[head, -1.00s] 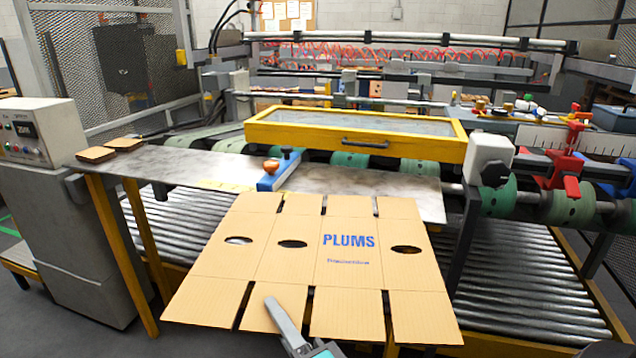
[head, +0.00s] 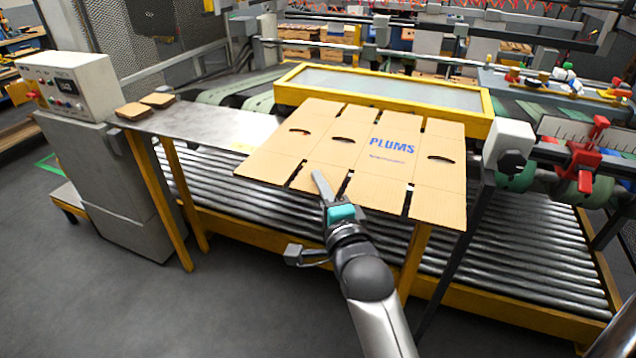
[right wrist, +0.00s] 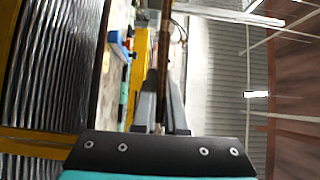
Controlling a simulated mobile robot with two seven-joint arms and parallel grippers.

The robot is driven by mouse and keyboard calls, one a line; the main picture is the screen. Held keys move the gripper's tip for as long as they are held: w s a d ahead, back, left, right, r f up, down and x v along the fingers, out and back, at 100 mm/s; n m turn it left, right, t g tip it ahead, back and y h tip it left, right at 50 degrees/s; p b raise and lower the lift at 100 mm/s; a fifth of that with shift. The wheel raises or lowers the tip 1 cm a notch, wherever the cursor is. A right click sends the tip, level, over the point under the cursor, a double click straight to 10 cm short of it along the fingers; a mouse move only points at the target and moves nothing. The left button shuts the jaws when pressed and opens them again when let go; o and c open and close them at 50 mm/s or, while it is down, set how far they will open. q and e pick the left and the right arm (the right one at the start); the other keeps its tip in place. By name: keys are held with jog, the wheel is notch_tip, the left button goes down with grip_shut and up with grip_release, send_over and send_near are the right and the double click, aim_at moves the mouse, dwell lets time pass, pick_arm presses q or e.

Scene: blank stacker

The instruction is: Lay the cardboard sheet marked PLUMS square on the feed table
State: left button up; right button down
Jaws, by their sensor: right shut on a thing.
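My right gripper (head: 322,190) is shut on the sheet's near edge, left of the middle. In the right wrist view the sheet (right wrist: 165,45) is nearly edge-on between the fingers, with a gap between it and the table (right wrist: 106,75). The sheet hides the table's right part. My left gripper is out of view.
A yellow-framed panel (head: 284,90) stands just behind the sheet. A white block with a black knob (head: 512,160) is at the right. Two small brown pads (head: 133,110) lie at the table's left end. A blue stop (right wrist: 121,47) shows in the right wrist view.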

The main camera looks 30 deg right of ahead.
jog(key=w+d+b, duration=0.1)
jog(key=d+f+b, duration=0.1)
jog(key=w+d+b, duration=0.1)
jog(key=shift+w+d+f, duration=0.1)
jog(key=shift+w+f, duration=0.2)
jog(key=shift+w, duration=0.05)
jog(key=shift+w+d, duration=0.3)
jog(key=shift+d, duration=0.05)
jog(key=shift+f+b, duration=0.2)
jog(key=shift+b, duration=0.15)
notch_tip(320, 180, down, 11)
jog(key=w+d+b, duration=0.2)
jog(key=d+b, duration=0.1)
jog(key=b, duration=0.8)
jog(key=shift+w+r, duration=0.15)
jog(key=shift+w, duration=0.05)
jog(key=shift+a, duration=0.1)
